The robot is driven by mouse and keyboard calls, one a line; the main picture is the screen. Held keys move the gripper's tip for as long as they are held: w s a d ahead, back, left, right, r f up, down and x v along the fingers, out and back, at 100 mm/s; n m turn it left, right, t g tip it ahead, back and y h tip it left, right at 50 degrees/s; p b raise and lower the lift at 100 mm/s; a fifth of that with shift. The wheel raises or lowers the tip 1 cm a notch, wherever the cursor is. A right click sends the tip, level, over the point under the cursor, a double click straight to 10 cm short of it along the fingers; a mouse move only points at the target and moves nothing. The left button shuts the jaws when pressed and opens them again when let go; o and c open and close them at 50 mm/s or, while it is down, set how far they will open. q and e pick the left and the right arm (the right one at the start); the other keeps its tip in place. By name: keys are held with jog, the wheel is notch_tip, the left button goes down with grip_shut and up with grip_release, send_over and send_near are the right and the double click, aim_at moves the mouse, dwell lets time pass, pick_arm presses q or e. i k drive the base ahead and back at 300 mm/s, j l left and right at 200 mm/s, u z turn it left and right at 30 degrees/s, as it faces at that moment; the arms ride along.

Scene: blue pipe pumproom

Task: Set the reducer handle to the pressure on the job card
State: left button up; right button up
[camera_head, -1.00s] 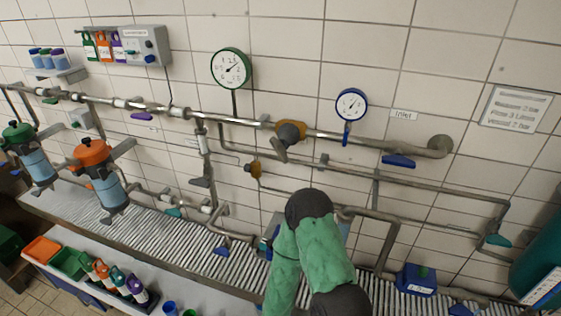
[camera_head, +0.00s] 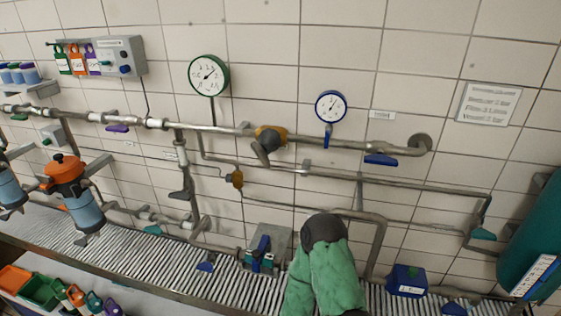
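The reducer (camera_head: 272,134) is a brass-yellow body on the upper wall pipe. Its dark grey handle (camera_head: 262,152) slants down to the left. A green-rimmed gauge (camera_head: 208,75) is up to its left and a blue-rimmed gauge (camera_head: 331,106) up to its right. Their scales are too small to read surely. The job card (camera_head: 488,104) is a pale sheet on the wall at right, its print blurred; some lines seem to end in "bar". A green-sleeved arm of mine with a dark joint comes in at the bottom centre, below the reducer. Neither gripper shows.
Blue levers sit on the pipes, one right of the reducer (camera_head: 381,160). A ribbed bench (camera_head: 150,262) runs below. A blue box (camera_head: 407,280) and a teal tank (camera_head: 535,240) stand at right. The wall before the reducer is clear.

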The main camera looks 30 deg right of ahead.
aim_at(258, 150)
jog(key=i+z, duration=0.1)
jog(key=z, duration=0.25)
jog(key=i+j+z, duration=0.1)
jog(key=z, duration=0.2)
jog(key=i+j+z, duration=0.1)
jog(key=z, duration=0.25)
